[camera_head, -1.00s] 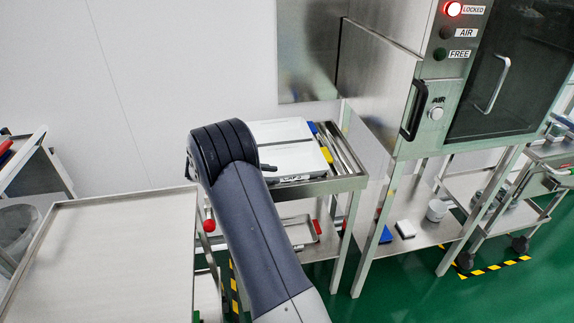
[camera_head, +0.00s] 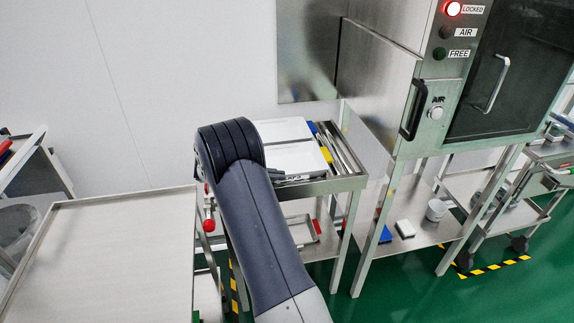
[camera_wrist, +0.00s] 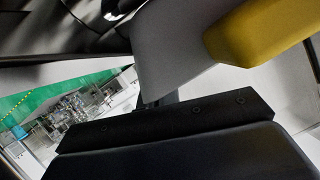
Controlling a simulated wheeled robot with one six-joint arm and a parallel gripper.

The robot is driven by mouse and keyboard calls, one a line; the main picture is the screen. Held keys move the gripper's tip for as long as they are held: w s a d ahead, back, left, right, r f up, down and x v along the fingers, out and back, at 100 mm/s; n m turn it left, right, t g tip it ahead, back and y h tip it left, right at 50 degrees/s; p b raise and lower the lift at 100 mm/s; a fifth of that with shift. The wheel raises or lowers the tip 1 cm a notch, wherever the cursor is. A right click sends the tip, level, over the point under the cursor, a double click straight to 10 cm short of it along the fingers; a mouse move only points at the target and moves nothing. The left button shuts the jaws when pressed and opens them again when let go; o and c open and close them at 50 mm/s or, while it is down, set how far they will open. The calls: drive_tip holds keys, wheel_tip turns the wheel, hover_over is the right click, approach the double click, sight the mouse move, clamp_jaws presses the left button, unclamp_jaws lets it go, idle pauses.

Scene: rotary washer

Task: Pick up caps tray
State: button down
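Two white trays lie on the top shelf of the metal rack: a rear tray (camera_head: 280,129) and a front tray (camera_head: 303,157). The front one has a dark-lettered label on its near side, too small to read surely; I take it for the caps tray. A dark piece of my gripper (camera_head: 277,174) shows just right of my arm, at the front tray's near left corner. The arm hides the rest. In the wrist view, a black bar with screws (camera_wrist: 170,120), apparently part of my gripper, lies close below a pale grey surface. Contact and finger opening cannot be told.
Yellow and blue pieces (camera_head: 326,153) and metal bars lie right of the trays; a blurred yellow part (camera_wrist: 262,32) is close in the wrist view. The locked washer cabinet (camera_head: 440,100) stands at right. An empty metal table (camera_head: 110,255) stands at left.

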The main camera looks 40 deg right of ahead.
drive_tip(key=shift+r, duration=0.1)
wheel_tip(320, 180, up, 10)
drive_tip(key=shift+p, duration=0.4)
